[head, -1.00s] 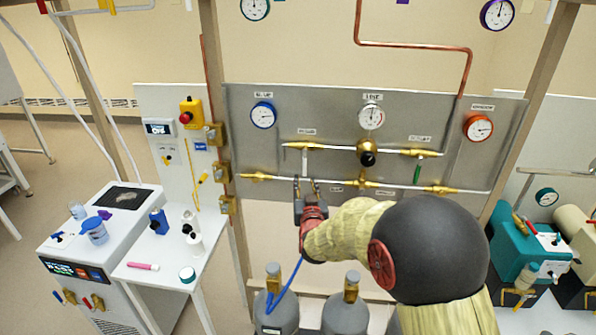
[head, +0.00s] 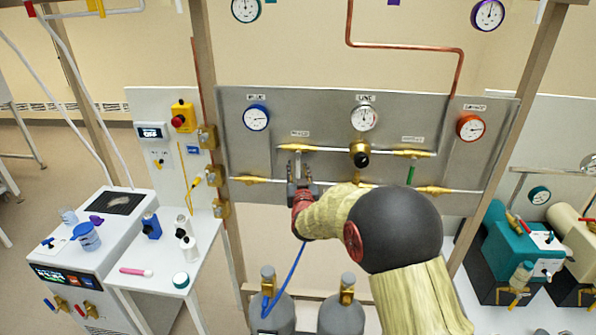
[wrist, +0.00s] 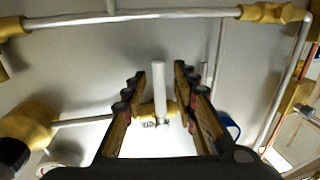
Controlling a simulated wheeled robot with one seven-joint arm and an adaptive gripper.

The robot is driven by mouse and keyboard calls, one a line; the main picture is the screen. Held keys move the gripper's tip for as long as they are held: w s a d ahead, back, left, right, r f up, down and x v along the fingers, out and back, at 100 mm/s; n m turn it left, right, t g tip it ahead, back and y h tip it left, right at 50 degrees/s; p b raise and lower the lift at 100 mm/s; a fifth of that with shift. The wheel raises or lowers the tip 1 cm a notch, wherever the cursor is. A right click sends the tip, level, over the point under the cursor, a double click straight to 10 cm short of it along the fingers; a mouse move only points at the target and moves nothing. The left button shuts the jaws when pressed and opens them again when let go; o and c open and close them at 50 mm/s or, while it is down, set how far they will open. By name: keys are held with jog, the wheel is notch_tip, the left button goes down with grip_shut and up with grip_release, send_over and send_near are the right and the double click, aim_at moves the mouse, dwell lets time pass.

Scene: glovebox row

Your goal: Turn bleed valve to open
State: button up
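The bleed valve (head: 297,148) is a brass valve on the upper pipe at the left of the grey panel, under a small label that is hard to read. Its white lever (wrist: 159,88) hangs down across the pipe; the wrist view shows the panel upside down, so the lever points up there. My gripper (head: 300,175) is at the panel just below the valve. In the wrist view my gripper (wrist: 160,98) is open, with one finger on each side of the lever and a gap on both sides. My gripper partly hides the lever in the head view.
A brass regulator with a black knob (head: 362,160) sits right of the valve. A green-levered valve (head: 410,174) is farther right. A lower pipe (wrist: 140,15) with brass fittings runs below the lever. Gas cylinders (head: 343,316) stand below the panel.

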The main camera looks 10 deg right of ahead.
jog(key=shift+c, duration=0.5)
grip_shut()
dwell(0.3)
